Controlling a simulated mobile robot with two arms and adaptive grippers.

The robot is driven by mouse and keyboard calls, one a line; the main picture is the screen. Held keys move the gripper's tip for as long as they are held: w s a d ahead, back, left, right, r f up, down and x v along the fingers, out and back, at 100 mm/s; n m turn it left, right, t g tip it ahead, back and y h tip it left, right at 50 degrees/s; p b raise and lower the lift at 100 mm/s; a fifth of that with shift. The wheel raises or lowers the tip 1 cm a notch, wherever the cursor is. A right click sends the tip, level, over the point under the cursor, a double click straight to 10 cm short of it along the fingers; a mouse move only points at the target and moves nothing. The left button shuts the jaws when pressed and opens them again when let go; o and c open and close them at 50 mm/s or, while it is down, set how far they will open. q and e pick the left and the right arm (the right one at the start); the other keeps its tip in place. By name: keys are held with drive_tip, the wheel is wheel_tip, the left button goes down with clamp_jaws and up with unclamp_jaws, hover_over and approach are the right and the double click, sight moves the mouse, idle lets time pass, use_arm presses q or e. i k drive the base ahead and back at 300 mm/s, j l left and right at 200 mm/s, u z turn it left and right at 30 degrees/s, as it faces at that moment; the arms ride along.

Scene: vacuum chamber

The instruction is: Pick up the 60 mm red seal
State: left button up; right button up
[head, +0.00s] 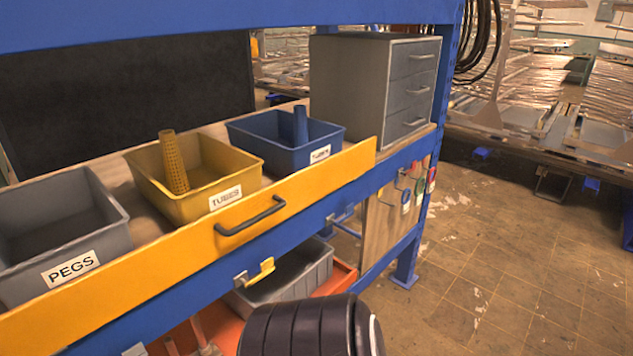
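Several small ring-like seals hang on a wooden board at the right end of the blue workbench. A red one (432,174) hangs at the board's right edge, and others in red, green and blue hang beside it. They are small and far off, so I cannot tell their sizes or which one is 60 mm. Neither of my grippers shows in the head view.
The workbench carries a grey PEGS bin (113,206), a yellow TUBES bin (228,172), a blue bin (262,143) and a grey drawer cabinet (345,85). A yellow front panel has a black handle (250,217). Tiled floor (500,260) lies open at right.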

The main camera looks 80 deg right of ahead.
sight(430, 185)
drive_tip(key=k+l+z, duration=0.15)
drive_tip(key=z, duration=0.25)
drive_tip(key=k+l+z, duration=0.15)
drive_tip(key=l+z, duration=0.65)
drive_tip(key=k+j, duration=0.05)
drive_tip(key=j, duration=0.05)
